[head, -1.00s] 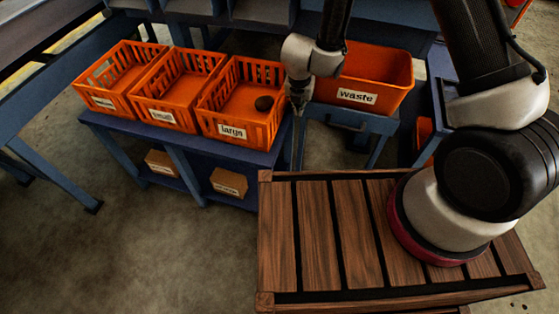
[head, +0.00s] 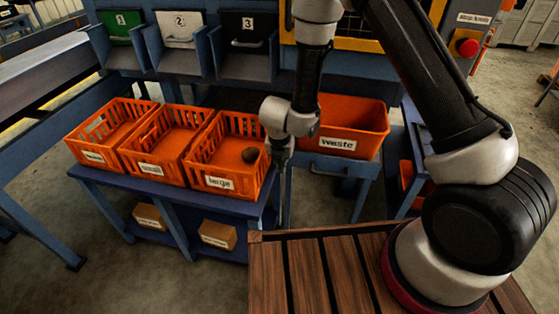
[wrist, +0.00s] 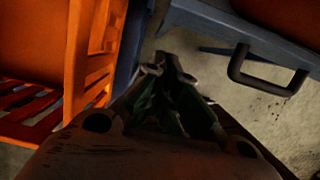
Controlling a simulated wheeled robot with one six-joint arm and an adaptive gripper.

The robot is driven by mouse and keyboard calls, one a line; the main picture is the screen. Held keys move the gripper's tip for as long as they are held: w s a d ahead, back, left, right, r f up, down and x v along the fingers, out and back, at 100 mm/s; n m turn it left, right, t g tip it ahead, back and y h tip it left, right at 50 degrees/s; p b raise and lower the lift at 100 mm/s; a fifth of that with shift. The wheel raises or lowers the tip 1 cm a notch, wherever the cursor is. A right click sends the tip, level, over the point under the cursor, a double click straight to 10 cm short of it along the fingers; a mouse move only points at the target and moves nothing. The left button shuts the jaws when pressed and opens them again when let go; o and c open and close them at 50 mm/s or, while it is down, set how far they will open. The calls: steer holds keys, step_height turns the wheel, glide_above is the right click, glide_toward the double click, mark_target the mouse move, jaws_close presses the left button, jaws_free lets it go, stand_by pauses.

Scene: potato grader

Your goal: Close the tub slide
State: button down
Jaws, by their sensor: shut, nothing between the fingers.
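The orange tub (head: 352,118) labelled "waste" sits on a blue slide (head: 350,168), whose front carries a dark handle (head: 335,173). In the wrist view the handle (wrist: 265,80) is a dark bar on the blue slide front at upper right. My gripper (head: 280,165) points down in the gap between the crate labelled "large" and the waste tub. It is shut and empty. In the wrist view its fingertips (wrist: 168,62) are left of the handle and apart from it in the picture. The tub's orange wall (wrist: 285,20) shows at the top right.
Two more orange crates stand further left. Chutes numbered 1 to 3 are behind. Floor is clear in front of the table.

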steer(key=shift+d+v, duration=0.35)
steer(key=shift+v, duration=4.6)
steer(key=s+d+r+m+g+h, duration=0.1)
steer(key=s+d+r+m+h, duration=0.1)
steer(key=s+d+r+m, duration=0.55)
steer(key=d+r+m+g+h, duration=0.1)
steer(key=d+r+m, duration=0.4)
steer(key=d+m, duration=0.6)
steer(key=s+d+r+m+t+y, duration=0.2)
steer(key=s+d+r+m, duration=0.3)
steer(key=s+r+m, duration=0.2)
steer(key=s+d+r+m+t+y, duration=0.1)
steer(key=s+d+r+m, duration=0.5)
steer(key=r, duration=0.5)
steer(key=shift+s+m+t+y, duration=0.4)
steer(key=shift+s+m, duration=0.05)
steer(key=shift+s, duration=0.65)
